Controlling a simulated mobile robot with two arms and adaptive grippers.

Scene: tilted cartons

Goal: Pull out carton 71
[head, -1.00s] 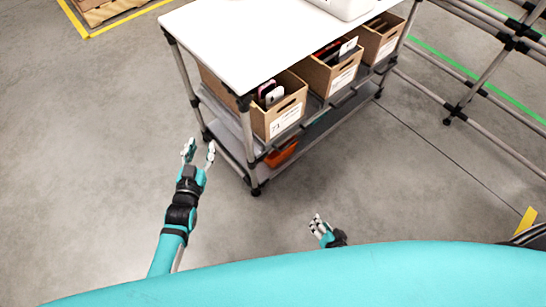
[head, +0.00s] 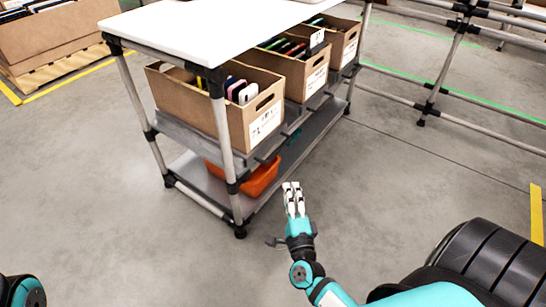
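Carton 71 (head: 190,102) is a brown open-topped box with a white label reading 71 (head: 264,125) and a dark hand slot on its front. It sits tilted on the middle shelf at the near end of a rack, with several phone-like items inside, and a rack post crosses in front of it. My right gripper (head: 294,186) points up the picture, in front of and below the carton, apart from it. Its pale fingers look close together, and I cannot tell if they are shut. It shows nothing held. My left gripper is out of view.
Two more filled cartons, the middle one (head: 299,77) and the far one (head: 345,42), stand further along the shelf. An orange bin (head: 262,178) lies on the lower shelf. The white tabletop (head: 205,25) overhangs the cartons. Open floor surrounds the rack.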

